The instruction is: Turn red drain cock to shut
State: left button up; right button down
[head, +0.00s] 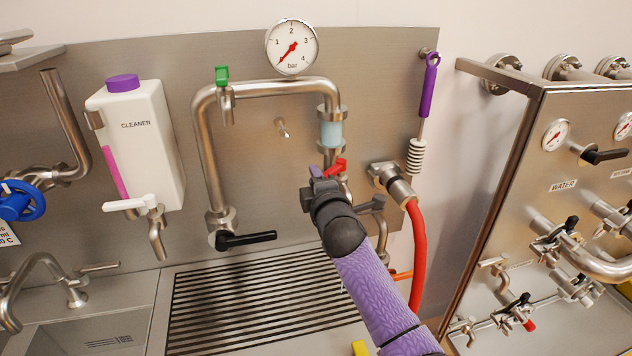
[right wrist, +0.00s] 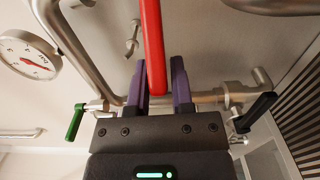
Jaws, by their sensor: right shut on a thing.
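The red drain cock handle (head: 336,167) is on the pipework below the clear blue sight glass, at the right part of the steel panel. In the right wrist view the red handle (right wrist: 152,45) is a long bar running from the top edge down between my purple fingers. My right gripper (head: 321,173) is shut on this handle; its fingers (right wrist: 161,75) stand on either side of the bar. In the head view my gripper and wrist hide the cock's body and part of the pipe behind. My left gripper is not in view.
A grey lever (head: 372,206) and a hose coupling with a red hose (head: 417,255) stand close right of my wrist. A black-handled valve (head: 245,239) and green cock (head: 222,76) are left on the pipe loop. A slatted drain grid (head: 250,310) lies below.

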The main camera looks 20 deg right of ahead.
jog(key=w+b, duration=0.2)
jog(key=w, duration=0.1)
jog(key=shift+w+a+r+b, duration=0.1)
jog(key=shift+a+r+b, duration=0.05)
jog(key=shift+a+b, duration=0.2)
jog(key=shift+w+b, duration=0.9)
jog(key=shift+b, duration=0.1)
jog(key=shift+c, duration=2.4)
grip_release()
jog(key=shift+d, duration=0.15)
